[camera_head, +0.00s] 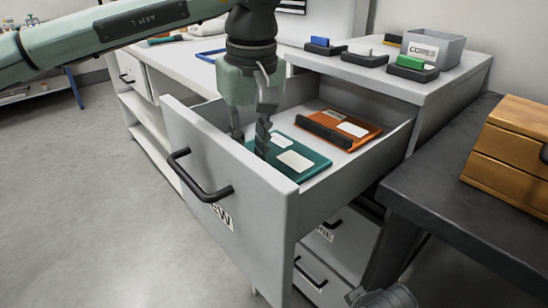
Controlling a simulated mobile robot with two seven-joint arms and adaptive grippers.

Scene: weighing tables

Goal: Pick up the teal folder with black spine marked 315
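The teal folder (303,153) lies flat in the open drawer and has white labels on its cover. Its left end, where a spine would be, is hidden behind my gripper, and I cannot read a number on it. My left gripper (250,146) points down into the drawer at that end of the folder. Its two fingers stand apart. I cannot tell whether the fingertips touch the folder. My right gripper's fingers do not show.
An orange folder (367,134) with a black spine lies behind the teal one. The drawer's front panel (245,188) and side walls stand around both. A grey box (437,46) and several stamp-like blocks sit on the counter. A wooden box (515,150) stands on the dark table at right.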

